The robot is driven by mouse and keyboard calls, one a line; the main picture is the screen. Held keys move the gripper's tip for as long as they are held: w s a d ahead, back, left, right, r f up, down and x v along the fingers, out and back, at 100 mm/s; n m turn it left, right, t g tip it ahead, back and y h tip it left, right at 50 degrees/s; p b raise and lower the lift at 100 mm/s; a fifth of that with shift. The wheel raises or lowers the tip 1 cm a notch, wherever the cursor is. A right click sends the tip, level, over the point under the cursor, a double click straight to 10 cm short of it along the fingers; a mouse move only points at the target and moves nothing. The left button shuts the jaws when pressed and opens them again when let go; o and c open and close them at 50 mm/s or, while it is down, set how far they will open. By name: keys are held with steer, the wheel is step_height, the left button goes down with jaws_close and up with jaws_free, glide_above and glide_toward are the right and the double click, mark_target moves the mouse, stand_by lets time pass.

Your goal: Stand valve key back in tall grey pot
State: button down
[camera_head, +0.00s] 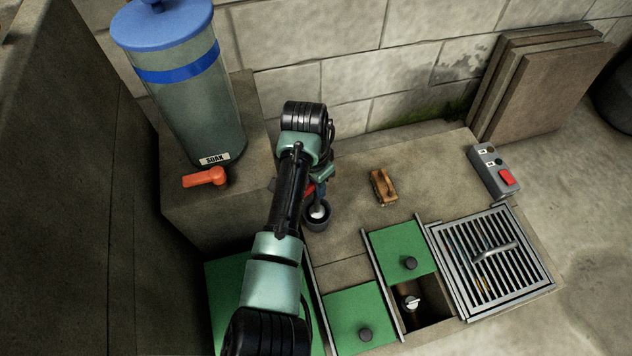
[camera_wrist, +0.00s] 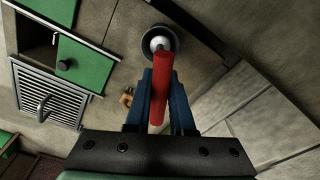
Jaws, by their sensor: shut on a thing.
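My gripper (camera_wrist: 161,76) is shut on the red bar handle of the valve key (camera_wrist: 162,92) in the wrist view. In the head view only a bit of that red handle (camera_head: 309,190) shows beside my arm. The round grey pot (camera_head: 317,224) stands on the ledge just below my gripper; its rim also shows in the wrist view (camera_wrist: 176,45). A pale, round metal part shows within the pot's mouth. I cannot tell whether it belongs to the key or how deep it sits. The key's shaft is mostly hidden behind the handle and my arm.
A wooden brush (camera_head: 384,187) lies right of the pot. A lidded tank (camera_head: 180,90) with an orange tap (camera_head: 205,177) stands left. Green covers (camera_head: 402,248), an open compartment (camera_head: 428,308), a metal grate (camera_head: 492,262) and a switch box (camera_head: 494,172) lie right. Slabs lean behind.

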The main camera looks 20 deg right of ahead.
steer(key=shift+f+b, duration=0.3)
steer(key=shift+f, duration=0.35)
steer(key=shift+f+b, duration=0.65)
steer(key=shift+f, duration=0.5)
stand_by(0.5)
steer(key=c, duration=0.7)
jaws_free()
step_height(320, 180, up, 8)
steer(key=p, duration=0.8)
steer(key=shift+p, duration=0.35)
